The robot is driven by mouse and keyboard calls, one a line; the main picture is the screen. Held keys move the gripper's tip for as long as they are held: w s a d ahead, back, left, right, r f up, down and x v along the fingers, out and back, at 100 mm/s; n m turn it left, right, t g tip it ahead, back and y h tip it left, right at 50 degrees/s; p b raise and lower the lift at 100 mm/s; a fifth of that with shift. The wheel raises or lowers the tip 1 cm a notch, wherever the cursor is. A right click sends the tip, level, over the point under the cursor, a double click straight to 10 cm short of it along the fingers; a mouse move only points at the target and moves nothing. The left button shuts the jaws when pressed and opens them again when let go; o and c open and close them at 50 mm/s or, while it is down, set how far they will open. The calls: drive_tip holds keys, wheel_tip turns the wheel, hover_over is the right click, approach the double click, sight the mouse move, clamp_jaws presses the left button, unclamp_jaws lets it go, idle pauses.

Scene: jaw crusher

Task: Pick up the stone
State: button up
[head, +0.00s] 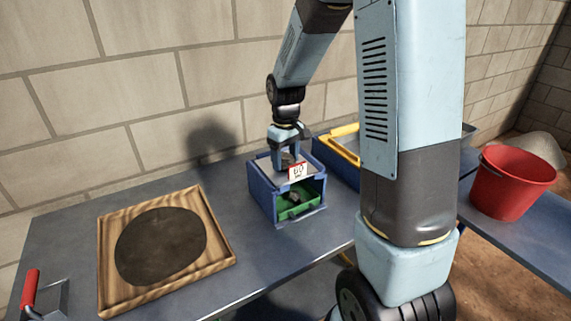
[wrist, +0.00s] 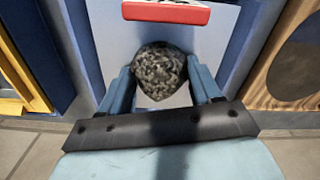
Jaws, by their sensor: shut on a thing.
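The stone (wrist: 160,72) is rounded, grey and speckled, and shows between the two blue fingers in the wrist view. My gripper (wrist: 162,80) is shut on it, with one finger on each side. In the head view my gripper (head: 288,156) points down at the top of the blue jaw crusher (head: 262,196). Between the fingers there, only a small dark patch of the stone shows. A pale surface lies behind the stone in the wrist view. I cannot tell whether the stone touches it.
A green tray (head: 297,211) with dark pieces sits in the crusher's front opening. A small red-and-white sign (head: 298,171) is on its front. A wooden tray with a dark disc (head: 161,246) lies left. A yellow-edged box (head: 345,131) and red bucket (head: 512,183) stand right.

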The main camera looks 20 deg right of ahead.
drive_tip(key=c, duration=0.6)
